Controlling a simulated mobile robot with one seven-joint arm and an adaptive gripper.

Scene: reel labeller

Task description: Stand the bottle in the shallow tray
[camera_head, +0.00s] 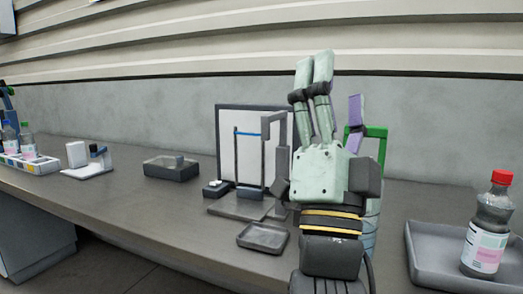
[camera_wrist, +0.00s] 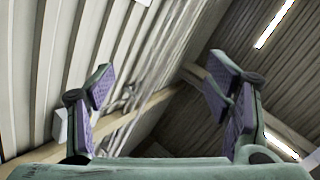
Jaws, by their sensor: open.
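A bottle (camera_head: 487,230) with a red cap, dark clear body and pink-and-white label stands upright at the far right of the head view. It appears to stand inside a grey tray (camera_head: 413,257) with a low rim, which the right edge cuts off. A smaller shallow dark tray (camera_head: 263,238) lies empty near the middle of the counter. My gripper (camera_head: 337,85) is raised with its fingers pointing up, left of the bottle and apart from it. In the wrist view, its purple-padded fingers (camera_wrist: 165,100) are spread with nothing between them.
A stand with a white panel (camera_head: 226,135) and a dark post is behind the small tray. A green frame (camera_head: 376,131) is partly hidden by my gripper. A grey box (camera_head: 171,168), a small white device (camera_head: 77,155) and a rack with bottles (camera_head: 40,165) are to the left.

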